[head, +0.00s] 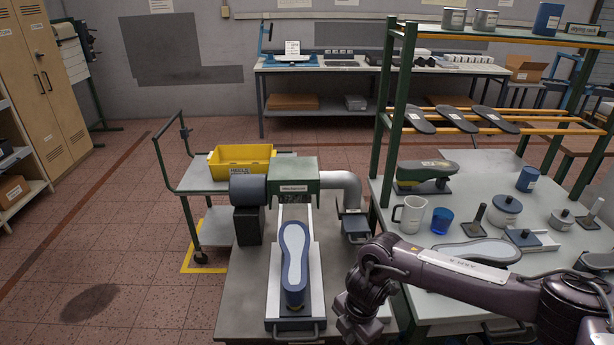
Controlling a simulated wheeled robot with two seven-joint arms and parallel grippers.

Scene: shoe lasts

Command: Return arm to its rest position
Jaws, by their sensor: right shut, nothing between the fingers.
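My right arm comes in from the right, and its dark gripper (352,318) hangs at the bottom middle, in front of the edge of the white bench. My left gripper is not in view. A blue shoe last with a pale sole (293,262) lies sole up on the slide of the green machine (293,172). The gripper is apart from it, to its right.
A yellow crate (242,148) stands on a cart behind. The floor at left is clear.

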